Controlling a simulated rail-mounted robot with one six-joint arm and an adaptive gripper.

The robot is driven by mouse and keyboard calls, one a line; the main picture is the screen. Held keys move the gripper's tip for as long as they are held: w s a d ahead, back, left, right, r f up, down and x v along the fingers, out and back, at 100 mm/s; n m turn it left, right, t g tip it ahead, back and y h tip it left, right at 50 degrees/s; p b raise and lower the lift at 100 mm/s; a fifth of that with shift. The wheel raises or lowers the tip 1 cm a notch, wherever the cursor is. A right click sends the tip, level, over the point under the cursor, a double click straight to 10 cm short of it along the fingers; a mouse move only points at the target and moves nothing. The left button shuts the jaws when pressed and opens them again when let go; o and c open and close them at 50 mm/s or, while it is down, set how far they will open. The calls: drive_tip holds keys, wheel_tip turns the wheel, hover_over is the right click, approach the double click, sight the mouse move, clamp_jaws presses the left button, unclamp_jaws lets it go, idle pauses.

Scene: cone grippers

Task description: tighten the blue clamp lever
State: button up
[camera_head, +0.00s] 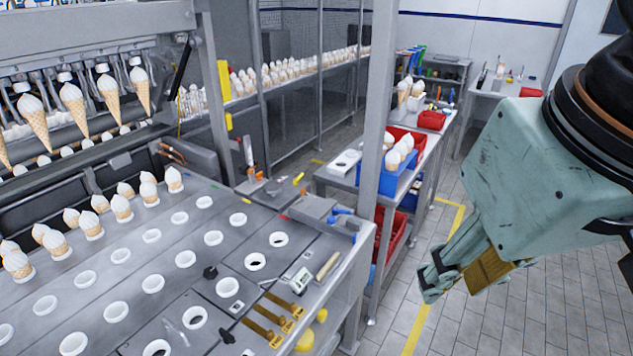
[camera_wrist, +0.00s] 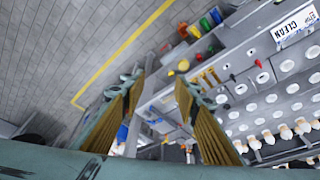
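A small blue lever (camera_head: 340,211), apparently the blue clamp lever, sits on a grey block (camera_head: 312,207) at the right-hand end of the machine table. In the wrist view a small bluish spot shows between the fingers, too small to identify surely. My gripper (camera_head: 455,275) hangs over the floor to the right of the table, well apart from the lever. In the wrist view my gripper (camera_wrist: 158,86) has its two ribbed brown fingers apart with nothing between them.
The machine table (camera_head: 255,215) has rows of holes and cones in holders. Yellow-handled tools (camera_head: 272,325) lie near its front edge. A grey post (camera_head: 376,120) stands behind the lever. A side table holds a blue crate (camera_head: 390,178). The tiled floor (camera_head: 560,310) is clear.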

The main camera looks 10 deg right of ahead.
drive_tip(key=shift+c, duration=1.4)
drive_tip(key=shift+w, duration=0.1)
drive_tip(key=w+r+n+g+h+p, duration=0.25)
drive_tip(key=w+n+p, duration=0.2)
drive_tip(key=w, duration=2.65)
drive_tip(key=w+a+f+n+g+h+p, duration=0.1)
drive_tip(key=w+a+f+n, duration=0.2)
drive_tip(key=w+f, duration=0.8)
drive_tip(key=w+a+f+n+g+h+p, duration=0.1)
drive_tip(key=w+a+f+n+p, duration=0.1)
drive_tip(key=w+f, duration=0.9)
drive_tip(key=w+a+n, duration=0.1)
drive_tip(key=w, duration=0.4)
drive_tip(key=shift+w+f, duration=0.15)
drive_tip(key=shift+f, duration=0.15)
drive_tip(key=shift+f+h, duration=0.15)
drive_tip(key=shift+h, duration=0.1)
